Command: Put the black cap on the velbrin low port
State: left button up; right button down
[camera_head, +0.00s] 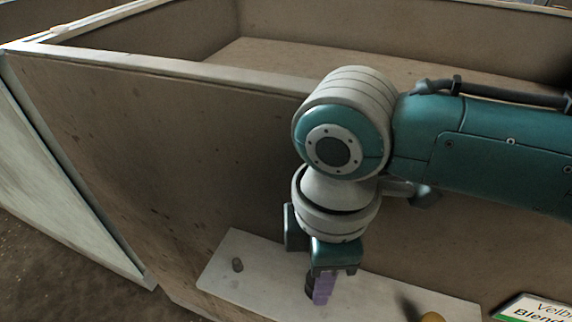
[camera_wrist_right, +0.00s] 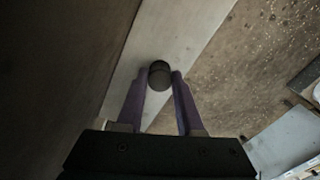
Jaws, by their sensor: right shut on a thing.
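My right gripper (camera_head: 322,288) points down over a pale strip-like plate (camera_head: 222,283) at the foot of a brown panel. Its purple fingers are shut on a small dark round piece, seen between the fingertips in the right wrist view (camera_wrist_right: 160,78). This looks like the black cap. A darker round edge shows at its upper side; I cannot tell whether that is the same piece or one behind it. I cannot identify the velbrin low port for certain. My left gripper is out of view.
A large brown open-topped housing (camera_head: 170,120) rises behind the plate. A white and green label reading "Velb... Blend..." (camera_head: 535,308) is at the lower right. Bare brown ground lies at lower left.

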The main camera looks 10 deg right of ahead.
jog(key=shift+f+b, duration=0.5)
jog(key=shift+f, duration=0.55)
jog(key=shift+c, duration=2.3)
grip_release()
jog(key=shift+r, duration=0.1)
notch_tip(320, 180, up, 10)
jog(key=p, duration=0.3)
jog(key=shift+a, duration=0.1)
